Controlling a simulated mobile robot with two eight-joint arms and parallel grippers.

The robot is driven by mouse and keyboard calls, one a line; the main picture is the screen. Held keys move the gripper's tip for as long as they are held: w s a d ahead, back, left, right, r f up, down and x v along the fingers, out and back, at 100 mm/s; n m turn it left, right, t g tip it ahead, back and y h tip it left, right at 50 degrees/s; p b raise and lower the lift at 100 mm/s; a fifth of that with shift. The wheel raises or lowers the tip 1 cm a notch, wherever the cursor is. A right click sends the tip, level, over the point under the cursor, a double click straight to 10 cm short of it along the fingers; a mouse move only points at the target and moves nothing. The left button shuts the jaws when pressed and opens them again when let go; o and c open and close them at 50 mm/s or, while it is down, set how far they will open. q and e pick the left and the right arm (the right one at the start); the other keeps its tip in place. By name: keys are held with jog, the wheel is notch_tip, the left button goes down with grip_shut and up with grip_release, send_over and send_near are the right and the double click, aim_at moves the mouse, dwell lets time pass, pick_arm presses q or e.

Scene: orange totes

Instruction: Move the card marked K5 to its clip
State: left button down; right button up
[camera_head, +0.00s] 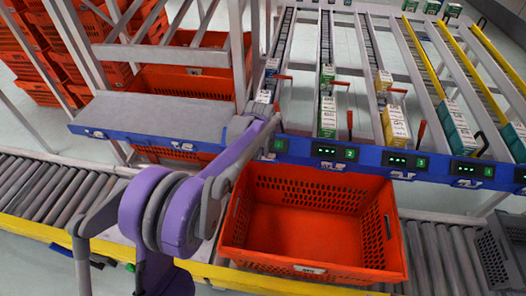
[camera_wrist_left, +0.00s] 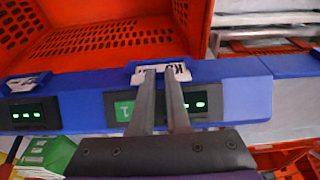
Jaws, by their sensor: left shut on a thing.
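My left gripper (camera_head: 262,152) reaches down to the blue rail of the rack, above the orange tote; the arm largely hides its fingers there. In the left wrist view its two fingers (camera_wrist_left: 162,75) are shut on a small white card (camera_wrist_left: 179,72) that shows a dark K; its remaining marking is covered. The card lies at a blue clip (camera_wrist_left: 133,66) on the rail, by the green 1 display. I cannot tell whether the card is seated in the clip or just in front of it. My right gripper is not in view.
The open, empty-looking orange tote (camera_head: 312,235) stands on the roller conveyor just below the rail (camera_head: 375,158). Other labelled clips and lit displays line the rail. Red levers (camera_head: 349,124) and boxes in lanes stand behind it. A grey crate (camera_head: 497,255) is at right.

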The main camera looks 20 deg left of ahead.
pick_arm(q)
jog(key=c, duration=0.8)
grip_release()
jog(key=p+v, duration=0.1)
jog(key=v, duration=0.9)
jog(key=shift+s+r, duration=0.1)
jog(key=shift+r, duration=0.25)
